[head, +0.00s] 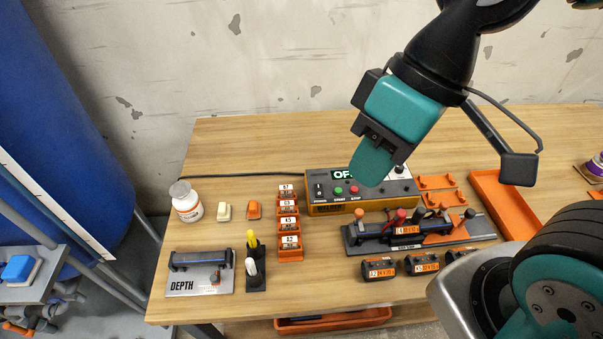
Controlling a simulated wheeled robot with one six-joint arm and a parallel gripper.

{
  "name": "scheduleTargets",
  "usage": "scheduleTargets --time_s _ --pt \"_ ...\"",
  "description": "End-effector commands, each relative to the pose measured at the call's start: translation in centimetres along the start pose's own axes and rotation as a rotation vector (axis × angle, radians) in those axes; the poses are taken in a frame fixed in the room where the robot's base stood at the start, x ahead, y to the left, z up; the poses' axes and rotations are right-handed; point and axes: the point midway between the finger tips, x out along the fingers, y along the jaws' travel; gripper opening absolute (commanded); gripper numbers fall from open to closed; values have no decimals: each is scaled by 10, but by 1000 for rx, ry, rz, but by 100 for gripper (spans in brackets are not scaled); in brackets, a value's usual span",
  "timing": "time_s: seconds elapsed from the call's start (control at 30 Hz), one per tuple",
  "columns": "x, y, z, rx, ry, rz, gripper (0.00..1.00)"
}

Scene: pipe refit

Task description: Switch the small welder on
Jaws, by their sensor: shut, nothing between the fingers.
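The small welder (324,208) is an orange and dark box at the back middle of the bench. Its front carries a black switch at the left, a green button (338,190) and a red button (354,189). Its display (342,174) reads "OF" before my gripper hides the rest. My gripper (371,166) is shut and empty, pointing down in front of the welder's right part. It covers part of the panel. I cannot tell whether it touches the welder.
A clamp fixture (405,245) with colored knobs stands in front of the welder, with several dark blocks nearer the front edge. An orange rack (290,254) stands left of it. A white bottle (186,203) and a depth gauge plate (199,286) are farther left.

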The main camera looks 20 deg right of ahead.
Motion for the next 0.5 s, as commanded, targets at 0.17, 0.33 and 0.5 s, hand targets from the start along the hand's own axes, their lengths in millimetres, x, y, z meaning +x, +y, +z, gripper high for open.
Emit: scheduleTargets --time_s 0.17,0.33,0.5 --pt "0 0 0 0 0 0 0" --pt "5 8 -7 -22 -5 10 0" --pt "34 60 -49 -180 -51 74 0"
